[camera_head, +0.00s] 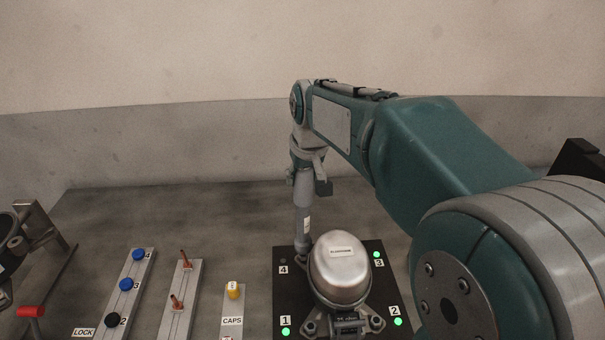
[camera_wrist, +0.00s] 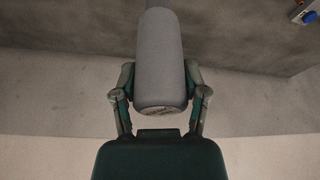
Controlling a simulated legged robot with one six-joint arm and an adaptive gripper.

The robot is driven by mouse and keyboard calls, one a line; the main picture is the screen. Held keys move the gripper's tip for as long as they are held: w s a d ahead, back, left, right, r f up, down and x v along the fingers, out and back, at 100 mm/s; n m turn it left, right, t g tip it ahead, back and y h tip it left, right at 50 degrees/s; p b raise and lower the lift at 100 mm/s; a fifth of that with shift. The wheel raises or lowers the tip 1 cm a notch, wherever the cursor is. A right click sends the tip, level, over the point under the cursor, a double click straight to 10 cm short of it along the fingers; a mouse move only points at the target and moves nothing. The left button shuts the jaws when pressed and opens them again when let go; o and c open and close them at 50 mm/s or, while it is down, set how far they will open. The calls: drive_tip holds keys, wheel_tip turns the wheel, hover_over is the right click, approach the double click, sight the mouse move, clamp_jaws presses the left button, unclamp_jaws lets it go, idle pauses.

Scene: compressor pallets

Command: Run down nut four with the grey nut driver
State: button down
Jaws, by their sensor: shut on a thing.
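My gripper (camera_wrist: 160,92) is shut on the grey nut driver (camera_wrist: 160,60), with a finger on each side of its body in the wrist view. In the head view the driver (camera_head: 303,205) stands upright below my gripper (camera_head: 307,170). Its lower end is at the corner marked 4 of the dark pallet (camera_head: 285,285), just left of the silver compressor (camera_head: 341,268). Nut four itself is hidden under the driver's tip, and I cannot tell whether the tip touches it. Green lights glow at corners 1, 2 and 3; the light by 4 is dark.
Left of the pallet is a CAPS strip (camera_head: 232,308) with a yellow cap. Further left are a strip with copper pins (camera_head: 182,300) and a strip with blue and black knobs (camera_head: 131,290). A red-handled tool (camera_head: 31,312) is at the far left. The table behind is clear.

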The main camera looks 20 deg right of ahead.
sight(303, 191)
drive_tip(key=shift+s+f, duration=0.1)
drive_tip(key=shift+f, duration=1.85)
idle(3.7)
drive_tip(key=shift+r, duration=2.65)
